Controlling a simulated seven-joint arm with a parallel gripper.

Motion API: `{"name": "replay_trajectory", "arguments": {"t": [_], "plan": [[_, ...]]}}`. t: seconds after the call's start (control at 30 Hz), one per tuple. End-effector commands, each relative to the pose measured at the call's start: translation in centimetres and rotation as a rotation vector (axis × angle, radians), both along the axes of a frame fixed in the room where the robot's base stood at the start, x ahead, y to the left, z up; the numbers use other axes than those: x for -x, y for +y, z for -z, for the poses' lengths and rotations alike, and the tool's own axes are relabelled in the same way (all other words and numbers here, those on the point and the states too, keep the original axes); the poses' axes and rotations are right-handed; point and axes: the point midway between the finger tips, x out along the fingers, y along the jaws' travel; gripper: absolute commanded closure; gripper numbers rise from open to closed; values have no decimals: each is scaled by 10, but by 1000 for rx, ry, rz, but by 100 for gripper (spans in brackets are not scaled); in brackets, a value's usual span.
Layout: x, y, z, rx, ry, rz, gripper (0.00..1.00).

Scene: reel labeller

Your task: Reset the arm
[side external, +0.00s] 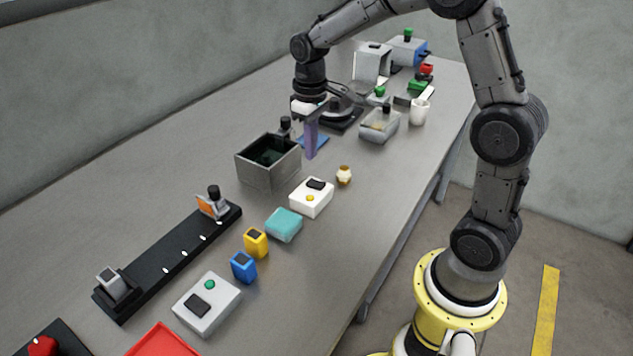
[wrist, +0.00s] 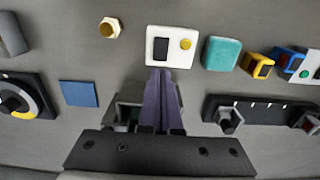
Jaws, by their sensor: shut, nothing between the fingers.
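My gripper (side external: 311,155) is shut and empty, with its purple fingers pointing down over the middle of the bench. In the side view it hangs just right of an open grey bin (side external: 255,172). In the wrist view the closed fingertips (wrist: 161,72) appear just below the edge of a white box (wrist: 185,61) with a black window and a yellow button. The fingers and gripper body hide much of the bin there. I cannot tell the exact height of the fingertips above the bench.
A brass-coloured piece (side external: 344,176), a teal block (side external: 284,224), and yellow (side external: 256,243) and blue (side external: 243,267) blocks stand near the front edge. A black rail (side external: 175,258) lies left. The bench's far-left side is bare.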

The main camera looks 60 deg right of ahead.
Motion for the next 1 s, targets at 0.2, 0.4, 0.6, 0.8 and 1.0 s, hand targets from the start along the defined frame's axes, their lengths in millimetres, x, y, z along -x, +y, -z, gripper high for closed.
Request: {"name": "replay_trajectory", "arguments": {"t": [0.2,0.4,0.6,0.8,1.0], "plan": [[0,0,-2,0,0,0,100],[-1,4,-10,4,-22,-11,100],[17,25,-70,28,-160,-56,100],[77,52,-120,41,-313,-86,100],[147,70,-134,35,-442,-89,100]]}}
